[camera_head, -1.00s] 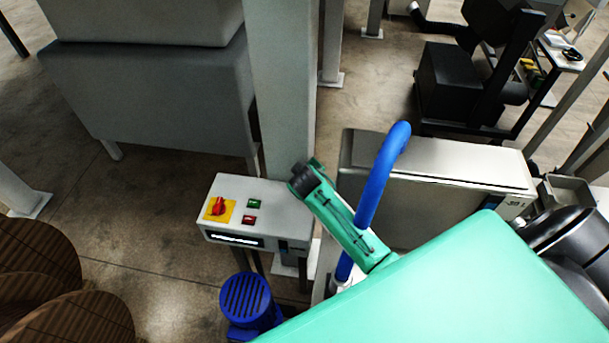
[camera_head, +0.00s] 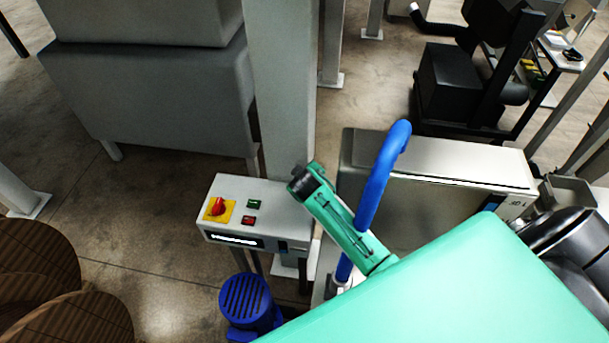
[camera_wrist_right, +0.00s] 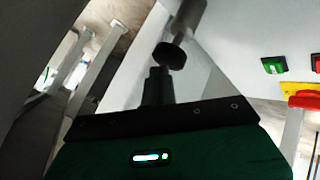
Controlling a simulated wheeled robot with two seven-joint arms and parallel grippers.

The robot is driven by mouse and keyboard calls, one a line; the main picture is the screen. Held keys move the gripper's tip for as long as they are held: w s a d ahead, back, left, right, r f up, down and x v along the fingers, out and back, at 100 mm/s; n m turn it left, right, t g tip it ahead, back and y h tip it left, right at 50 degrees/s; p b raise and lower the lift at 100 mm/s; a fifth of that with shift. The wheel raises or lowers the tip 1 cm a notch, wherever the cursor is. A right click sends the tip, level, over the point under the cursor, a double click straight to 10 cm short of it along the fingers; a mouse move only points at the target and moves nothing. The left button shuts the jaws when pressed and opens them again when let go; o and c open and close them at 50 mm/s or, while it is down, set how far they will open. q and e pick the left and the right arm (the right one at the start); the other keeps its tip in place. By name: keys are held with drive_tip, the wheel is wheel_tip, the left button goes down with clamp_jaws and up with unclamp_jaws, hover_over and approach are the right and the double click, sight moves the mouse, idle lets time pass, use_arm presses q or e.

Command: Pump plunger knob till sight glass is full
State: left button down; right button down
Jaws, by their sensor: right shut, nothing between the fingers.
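The plunger knob (camera_wrist_right: 169,55) is a dark round disk on the end of a grey rod in the right wrist view. My right gripper (camera_wrist_right: 158,72) is shut and empty. Its dark fingertips sit just below the knob in that picture; I cannot tell whether they touch it. In the head view my right gripper (camera_head: 301,182) is the dark end of the teal arm piece, above the control box. The knob cannot be made out there. I cannot make out a sight glass in either view. My left gripper is not in view.
The control box (camera_head: 268,220) has a red switch on yellow (camera_head: 218,207) and green and red buttons. A blue motor (camera_head: 248,303) stands below the box. A grey post (camera_head: 283,90) stands behind.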

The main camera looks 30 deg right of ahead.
drive_tip(key=shift+s+f+b, duration=0.1)
drive_tip(key=shift+f+b, duration=0.3)
drive_tip(key=shift+f, duration=0.5)
idle(0.3)
drive_tip(key=shift+r, duration=0.2)
drive_tip(key=shift+r+p, duration=1.2)
drive_tip(key=shift+p, duration=0.2)
drive_tip(key=shift+r+p, duration=0.45)
drive_tip(key=shift+r, duration=0.5)
drive_tip(key=shift+r, duration=2.55)
